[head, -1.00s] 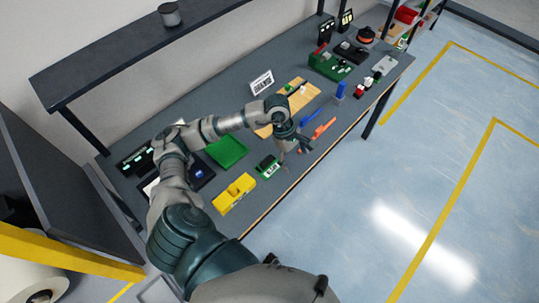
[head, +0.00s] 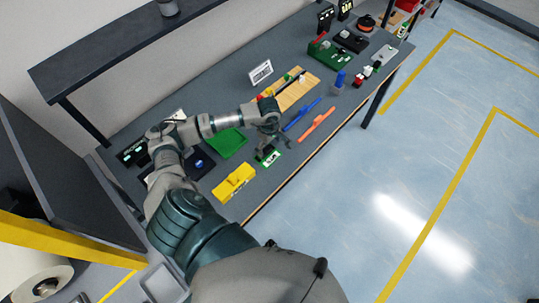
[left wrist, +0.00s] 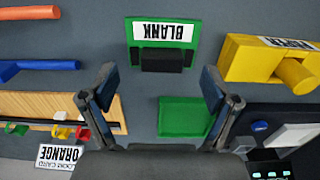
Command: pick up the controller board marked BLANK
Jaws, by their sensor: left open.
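The controller board marked BLANK (left wrist: 163,32) is a green board with a white label and a black block on it. It lies flat on the grey workbench (left wrist: 90,52), with its label upside down in the left wrist view. In the head view the board (head: 272,159) is partly hidden by my left gripper (head: 266,147). In the left wrist view my left gripper (left wrist: 159,80) is open and empty. The board shows beyond its fingertips, between them from side to side, with no finger seen touching it. My right gripper is not in view.
A yellow block (head: 234,182) and a green tray (head: 227,142) lie close to the board. Blue (head: 302,114) and orange (head: 317,126) tools lie to its right. A wooden rack (head: 298,92) with small coloured parts and an ORANGE sign (left wrist: 60,155) are nearby.

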